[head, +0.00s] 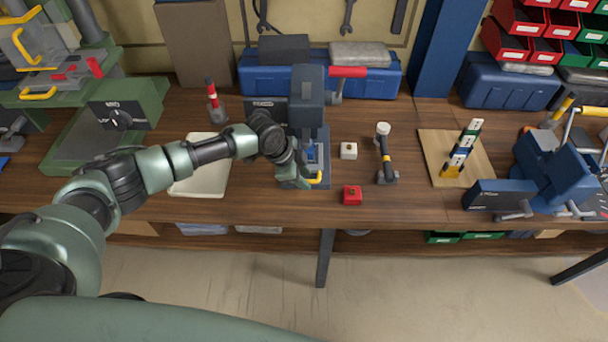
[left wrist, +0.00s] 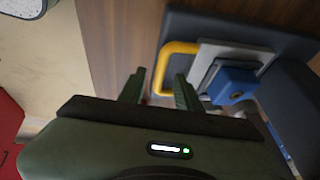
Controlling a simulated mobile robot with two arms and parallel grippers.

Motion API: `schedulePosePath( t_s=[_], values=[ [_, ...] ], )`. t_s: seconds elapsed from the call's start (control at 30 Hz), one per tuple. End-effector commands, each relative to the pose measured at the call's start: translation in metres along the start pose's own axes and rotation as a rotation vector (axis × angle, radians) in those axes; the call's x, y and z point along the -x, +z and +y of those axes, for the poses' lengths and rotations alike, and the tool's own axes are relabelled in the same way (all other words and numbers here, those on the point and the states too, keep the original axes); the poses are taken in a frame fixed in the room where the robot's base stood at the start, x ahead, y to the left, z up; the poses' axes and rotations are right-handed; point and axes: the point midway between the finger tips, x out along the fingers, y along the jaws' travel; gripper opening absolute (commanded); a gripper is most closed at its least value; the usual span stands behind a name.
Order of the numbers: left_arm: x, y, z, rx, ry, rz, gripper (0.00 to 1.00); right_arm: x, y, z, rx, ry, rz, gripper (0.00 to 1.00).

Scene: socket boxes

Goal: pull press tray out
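The press (head: 307,95) stands on the bench, a dark grey body with a red-tipped lever (head: 347,72). Its grey tray (left wrist: 209,60) carries a blue block (left wrist: 233,84), which also shows under the press head (head: 311,152). A yellow handle (left wrist: 164,68) sticks out of the tray's front and shows in the head view (head: 316,179). My left gripper (left wrist: 158,90) is open at the handle, its two fingers apart with the yellow bar between them in the left wrist view. I cannot tell whether they touch it. My right gripper is in neither view.
A red socket box (head: 352,195) and a white socket box (head: 348,151) sit right of the press. A pale tray (head: 203,180) lies left, partly under my arm. The bench's front edge is close.

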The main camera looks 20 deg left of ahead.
Motion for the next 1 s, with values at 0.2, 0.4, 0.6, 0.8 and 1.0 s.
schedulePosePath(
  t_s=[0.2,0.4,0.6,0.8,1.0],
  values=[
    [-0.0016,0.0001,0.0,-0.001,-0.001,0.0,0.33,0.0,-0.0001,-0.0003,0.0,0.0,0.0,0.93],
    [-0.0014,0.0001,0.0,0.0,-0.001,0.0,0.0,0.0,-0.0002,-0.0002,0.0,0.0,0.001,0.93],
    [-0.0013,0.0001,0.0,0.0,-0.001,0.0,0.0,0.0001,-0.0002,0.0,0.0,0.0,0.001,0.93],
    [-0.0012,0.0001,-0.0001,0.0,-0.001,0.0,0.0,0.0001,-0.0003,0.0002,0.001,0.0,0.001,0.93],
    [-0.0011,0.0001,-0.0001,0.0,-0.001,0.0,0.0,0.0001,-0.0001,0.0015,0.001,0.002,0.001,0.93]
  ],
)
